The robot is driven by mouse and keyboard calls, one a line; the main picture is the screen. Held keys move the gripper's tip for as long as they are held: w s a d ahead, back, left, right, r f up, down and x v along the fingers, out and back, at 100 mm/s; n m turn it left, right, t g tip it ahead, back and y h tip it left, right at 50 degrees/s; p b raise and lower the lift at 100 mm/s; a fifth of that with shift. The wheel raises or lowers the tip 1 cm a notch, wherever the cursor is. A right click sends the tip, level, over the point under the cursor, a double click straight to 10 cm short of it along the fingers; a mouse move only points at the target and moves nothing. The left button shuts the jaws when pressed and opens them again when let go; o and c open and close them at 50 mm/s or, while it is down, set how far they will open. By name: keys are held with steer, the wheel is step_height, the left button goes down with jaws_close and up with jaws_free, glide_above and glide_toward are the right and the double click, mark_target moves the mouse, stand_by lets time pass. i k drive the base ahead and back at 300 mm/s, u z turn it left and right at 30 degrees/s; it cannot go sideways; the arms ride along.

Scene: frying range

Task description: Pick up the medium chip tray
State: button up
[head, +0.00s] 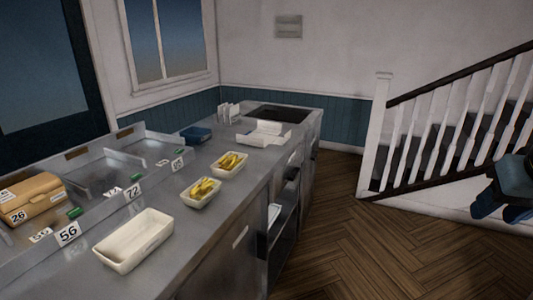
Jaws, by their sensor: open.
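Two white trays of yellow chips stand on the steel counter in the head view: a nearer chip tray (201,203) and a farther chip tray (229,173). They look close in size, and I cannot tell which is the medium one. A larger empty white tray (134,245) stands nearer, at the front left. My gripper (501,212) shows at the right edge, partly cut off, with its blue fingers open and empty. It is over the floor side, well apart from the counter and trays.
The steel counter (165,265) carries number cards 56 (67,233), 72 (132,191) and 95 (178,165). A tan box (30,199), a blue container (196,134) and an open white box (262,135) also stand there. A stair railing (440,130) is at right; the wooden floor (370,240) is clear.

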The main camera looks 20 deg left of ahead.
mark_target(228, 165)
steer(key=u, duration=0.1)
steer(key=i, duration=1.1)
steer(key=u, duration=0.65)
steer(key=i, duration=0.55)
steer(key=u, duration=0.3)
steer(key=k, duration=0.9)
steer(key=u, duration=0.15)
steer(key=i, duration=0.9)
steer(key=z, duration=0.1)
